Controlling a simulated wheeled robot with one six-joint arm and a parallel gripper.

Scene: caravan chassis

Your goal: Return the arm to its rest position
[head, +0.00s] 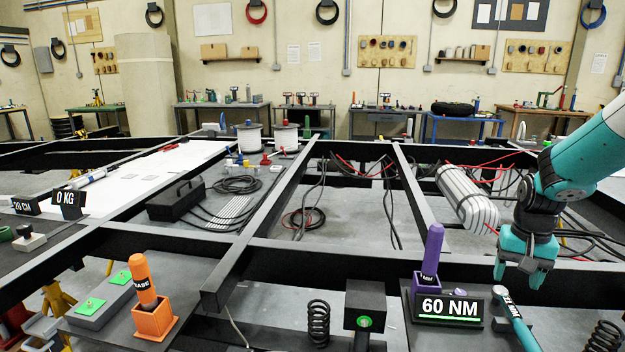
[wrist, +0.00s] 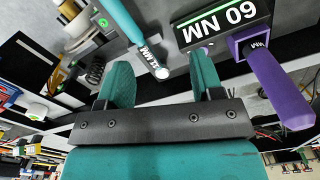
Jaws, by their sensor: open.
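My gripper (head: 522,268) is teal with a dark wrist joint and hangs at the right of the head view. Its two teal fingers are spread apart with nothing between them, as the wrist view shows (wrist: 162,82). In the wrist view the tool (wrist: 128,28) lies beyond the fingers. My arm (head: 580,160) reaches in from the right edge.
A display reading 60 NM (head: 449,308) and a purple-handled tool (head: 432,255) stand left of my gripper. An orange tool sits in an orange holder (head: 155,320). Black chassis beams (head: 330,262) cross the area. A grey striped cylinder (head: 467,200) lies behind.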

